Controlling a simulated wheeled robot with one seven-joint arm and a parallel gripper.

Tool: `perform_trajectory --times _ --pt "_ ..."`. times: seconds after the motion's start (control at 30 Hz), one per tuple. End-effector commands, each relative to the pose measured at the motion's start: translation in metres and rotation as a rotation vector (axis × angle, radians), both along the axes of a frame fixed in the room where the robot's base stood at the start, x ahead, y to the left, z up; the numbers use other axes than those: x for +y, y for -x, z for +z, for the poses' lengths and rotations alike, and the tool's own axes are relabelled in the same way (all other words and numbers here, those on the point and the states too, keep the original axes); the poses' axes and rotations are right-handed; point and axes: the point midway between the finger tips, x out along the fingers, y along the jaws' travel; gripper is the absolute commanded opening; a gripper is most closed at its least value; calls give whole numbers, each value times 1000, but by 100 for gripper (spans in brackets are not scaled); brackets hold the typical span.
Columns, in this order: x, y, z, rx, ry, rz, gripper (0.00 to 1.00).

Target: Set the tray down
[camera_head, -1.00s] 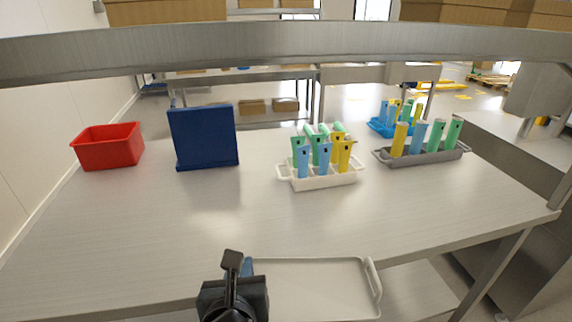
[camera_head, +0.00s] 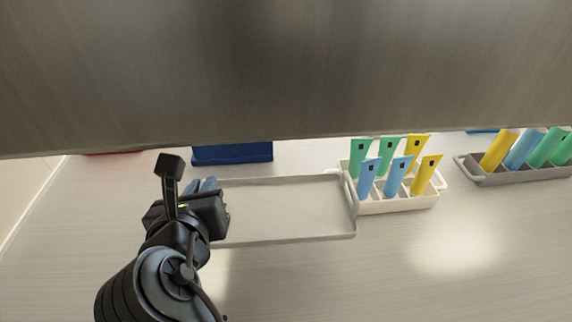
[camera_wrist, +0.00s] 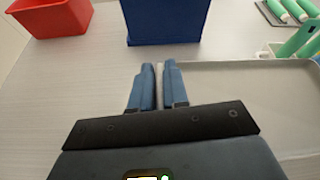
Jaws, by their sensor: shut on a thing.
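The tray (camera_head: 290,208) is light grey, shallow and empty, with a raised handle at its right end. In the head view it lies level over the table, left of the white tube rack; I cannot tell whether its underside touches the table. My gripper (camera_head: 208,186) is at the tray's left end, shut on the handle there. In the wrist view the blue fingers (camera_wrist: 159,85) close around the pale handle, and the tray (camera_wrist: 245,90) extends to the right. The left handle is mostly hidden by the fingers.
A white rack (camera_head: 400,203) with green, blue and yellow tubes stands close by the tray's right end. A grey rack (camera_head: 515,176) is farther right. A blue bin (camera_wrist: 165,22) and a red bin (camera_wrist: 50,17) stand behind. Table (camera_head: 330,285) in front is clear. A metal beam crosses above.

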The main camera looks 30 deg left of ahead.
Motion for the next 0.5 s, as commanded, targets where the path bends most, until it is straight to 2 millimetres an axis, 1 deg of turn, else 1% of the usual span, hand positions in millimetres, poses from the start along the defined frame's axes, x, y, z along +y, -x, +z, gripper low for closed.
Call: perform_trajectory --times 0.13,0.23,0.5 --pt "2 -1 0 -2 0 1 0" --pt "10 -7 -6 -4 2 1 0" --pt "53 -38 -37 -3 3 2 0"
